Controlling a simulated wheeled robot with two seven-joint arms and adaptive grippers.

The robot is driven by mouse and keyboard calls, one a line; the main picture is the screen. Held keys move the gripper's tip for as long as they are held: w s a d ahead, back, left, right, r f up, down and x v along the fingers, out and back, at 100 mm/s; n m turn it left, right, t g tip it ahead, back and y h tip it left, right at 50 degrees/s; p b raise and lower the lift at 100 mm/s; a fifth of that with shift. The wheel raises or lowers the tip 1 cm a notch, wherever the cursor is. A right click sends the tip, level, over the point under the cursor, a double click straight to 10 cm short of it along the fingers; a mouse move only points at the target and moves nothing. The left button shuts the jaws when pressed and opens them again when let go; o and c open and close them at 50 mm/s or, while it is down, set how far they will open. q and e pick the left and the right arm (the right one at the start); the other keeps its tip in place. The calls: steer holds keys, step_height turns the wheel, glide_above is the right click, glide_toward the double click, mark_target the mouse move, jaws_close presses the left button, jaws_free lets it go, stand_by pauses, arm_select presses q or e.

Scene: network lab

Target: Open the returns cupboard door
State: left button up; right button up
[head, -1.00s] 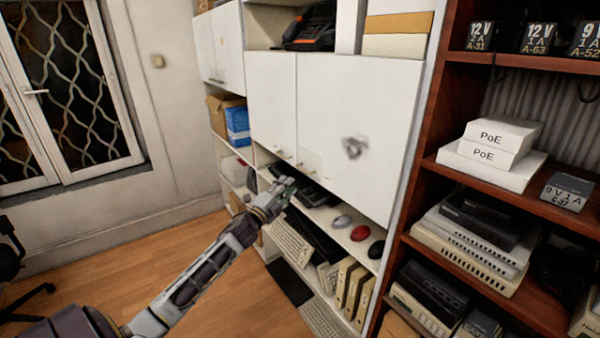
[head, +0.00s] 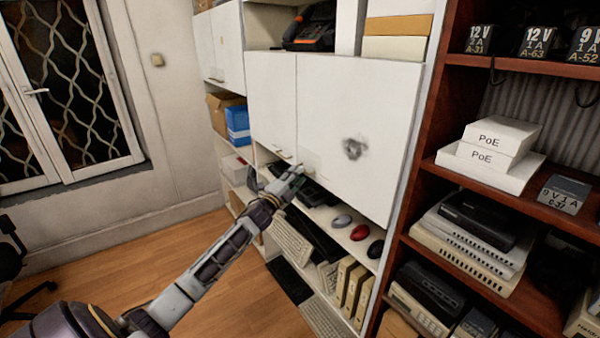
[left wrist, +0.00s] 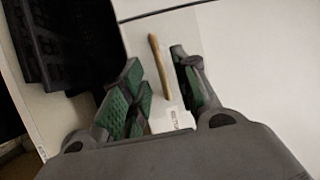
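The white cupboard has a left door (head: 270,105) and a right door (head: 375,125), both shut in the head view. The right door has a dark smudge on it. My left gripper (head: 297,170) is at the lower left corner of the right door and covers its handle there. In the left wrist view, the gripper (left wrist: 160,76) is open, with green-padded fingers on either side of a slim wooden handle (left wrist: 158,62). The fingers look apart from the handle. A small white label (left wrist: 172,119) shows near the finger bases, its print too small to read. My right gripper is out of view.
An open shelf below the doors holds keyboards (head: 292,243), a red mouse (head: 360,232) and other mice. A brown shelf unit (head: 405,255) with boxes and devices stands close on the right. The wooden floor (head: 130,255) on the left is mostly free.

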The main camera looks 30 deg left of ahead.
arm_select(q)
steer(key=shift+w+r, duration=0.15)
steer(key=shift+w, duration=0.6)
steer(key=shift+w+r, duration=0.1)
steer(key=shift+w, duration=0.6)
steer(key=shift+c, duration=0.4)
jaws_close()
